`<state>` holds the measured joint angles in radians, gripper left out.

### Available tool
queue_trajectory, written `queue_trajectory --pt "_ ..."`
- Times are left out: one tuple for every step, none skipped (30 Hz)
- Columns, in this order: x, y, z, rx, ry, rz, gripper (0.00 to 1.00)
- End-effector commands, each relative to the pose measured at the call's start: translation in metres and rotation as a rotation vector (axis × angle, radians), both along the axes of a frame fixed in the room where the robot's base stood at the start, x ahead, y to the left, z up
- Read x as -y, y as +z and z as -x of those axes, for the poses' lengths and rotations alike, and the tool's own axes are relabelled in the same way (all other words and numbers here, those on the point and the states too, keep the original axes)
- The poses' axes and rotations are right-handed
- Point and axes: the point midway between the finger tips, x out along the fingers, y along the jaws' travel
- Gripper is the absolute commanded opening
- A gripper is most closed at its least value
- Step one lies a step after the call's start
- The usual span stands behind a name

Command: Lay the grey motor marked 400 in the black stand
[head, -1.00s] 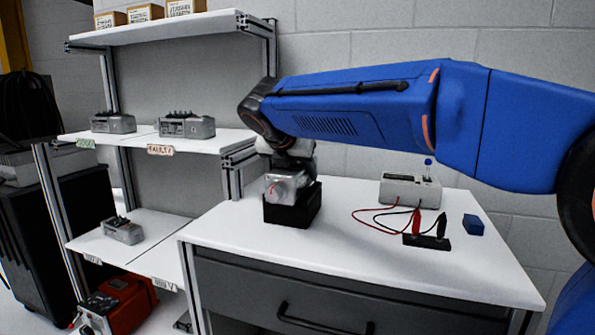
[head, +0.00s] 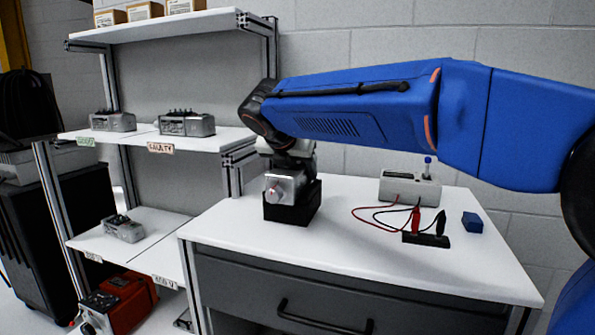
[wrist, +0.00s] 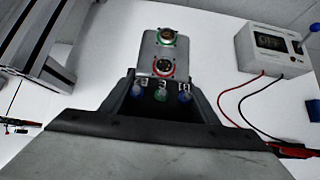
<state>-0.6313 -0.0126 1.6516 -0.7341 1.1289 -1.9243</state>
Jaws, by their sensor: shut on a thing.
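The grey motor (head: 285,187) sits at the black stand (head: 288,212) on the white workbench, its lower part within or just over the stand's walls. A round shaft end faces the front. My gripper (head: 293,165) is above it and shut on it. The mark 400 is not readable, and whether the motor rests on the stand's floor is hidden.
A grey meter (head: 410,188) with red and black leads, a black terminal block (head: 427,240) and a blue block (head: 472,222) are to the right. Shelves (head: 150,140) with other grey motors stand left. The bench's front is clear.

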Motion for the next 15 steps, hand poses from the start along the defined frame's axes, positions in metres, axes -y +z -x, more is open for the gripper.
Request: queue_trajectory --pt "-0.0006 -0.0138 0.0016 -0.024 -0.006 0.003 0.0" --pt "-0.0006 -0.0145 0.0016 -0.024 -0.007 0.004 0.0" --pt "-0.0006 -0.0153 0.0015 -0.024 -0.007 0.004 0.0" --pt "-0.0006 -0.0159 0.0015 -0.025 -0.008 0.004 0.0" --pt "-0.0007 -0.0164 0.0015 -0.025 -0.008 0.004 0.0" --pt "-0.0007 -0.0172 0.0014 -0.025 -0.008 0.004 0.0" --pt "-0.0007 -0.0175 0.0014 -0.026 -0.008 0.005 0.0" --pt "-0.0006 -0.0178 0.0014 -0.026 -0.008 0.005 0.0" --pt "-0.0005 -0.0181 0.0014 -0.026 -0.008 0.005 0.0" --pt "-0.0005 -0.0182 0.0014 -0.026 -0.008 0.005 0.0" --pt "-0.0004 -0.0182 0.0015 -0.025 -0.009 0.004 0.0" --pt "-0.0004 -0.0183 0.0015 -0.027 -0.01 0.004 0.0" --pt "-0.0004 -0.0183 0.0015 -0.027 -0.01 0.004 0.0" --pt "-0.0004 -0.0183 0.0015 -0.027 -0.01 0.004 0.0" --pt "-0.0004 -0.0183 0.0015 -0.027 -0.01 0.004 0.0"
